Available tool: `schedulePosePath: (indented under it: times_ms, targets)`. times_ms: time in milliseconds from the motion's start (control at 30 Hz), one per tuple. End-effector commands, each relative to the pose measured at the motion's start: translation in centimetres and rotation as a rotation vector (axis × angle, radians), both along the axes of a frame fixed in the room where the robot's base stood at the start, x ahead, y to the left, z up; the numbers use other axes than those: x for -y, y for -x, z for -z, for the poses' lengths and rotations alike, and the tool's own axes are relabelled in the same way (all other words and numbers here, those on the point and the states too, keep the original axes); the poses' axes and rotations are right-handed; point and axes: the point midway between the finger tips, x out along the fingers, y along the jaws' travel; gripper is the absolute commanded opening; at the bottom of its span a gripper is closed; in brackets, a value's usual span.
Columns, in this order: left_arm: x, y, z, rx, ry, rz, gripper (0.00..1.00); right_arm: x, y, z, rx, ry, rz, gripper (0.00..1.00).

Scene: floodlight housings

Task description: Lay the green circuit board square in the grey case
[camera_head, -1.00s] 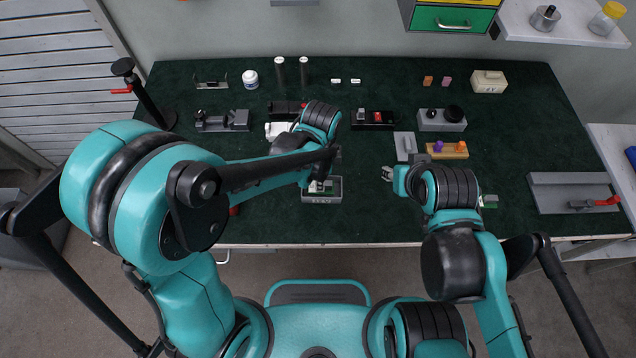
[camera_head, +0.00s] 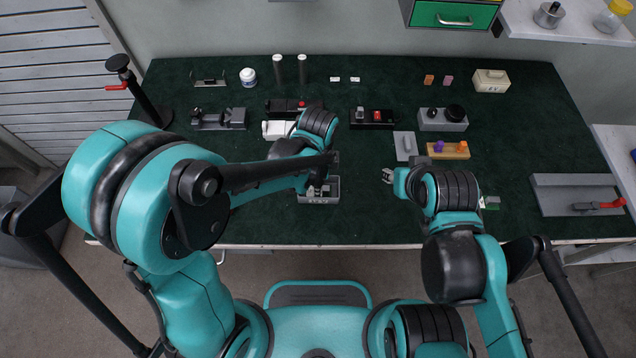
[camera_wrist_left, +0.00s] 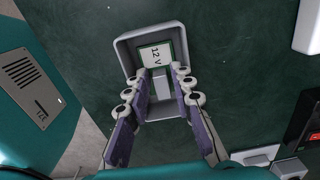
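The grey case (camera_head: 334,198) stands near the table's front edge below my left gripper. In the left wrist view the case (camera_wrist_left: 124,50) is an open tray with raised walls. The green circuit board (camera_wrist_left: 141,62) lies within its outline, with a white "12 V" label and green edges; its lower part is partly hidden by the fingers. My left gripper (camera_wrist_left: 164,72) is over the case, its two fingers apart on either side of a pale block (camera_wrist_left: 162,88); I see no clear contact. My right gripper (camera_head: 387,175) appears open and empty above the table, right of the case.
A grey plate (camera_head: 405,146) and a wooden block with coloured pegs (camera_head: 448,151) lie beyond my right gripper. A fixture with a red handle (camera_head: 578,194) is at the right. Several devices stand behind the case.

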Motion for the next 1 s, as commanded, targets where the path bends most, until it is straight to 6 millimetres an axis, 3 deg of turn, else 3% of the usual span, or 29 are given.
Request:
schedulePosePath:
  times_ms: [500, 867, 1000]
  targets:
    - [0.0, 0.0, -10.4, 0.0, 0.0, 0.0, 0.23, 0.0, 0.0, -3.7, 0.0, 0.0, 0.0, 0.33]
    - [-0.2, 0.0, -12.2, 0.005, 0.002, -0.013, 0.23, 0.0, 0.0, -4.0, 0.0, 0.0, 0.0, 0.33]
    - [-2.4, 0.2, -13.5, 0.058, 0.03, -0.173, 0.23, 0.0, 0.0, -4.0, 0.0, 0.0, 0.0, 0.33]
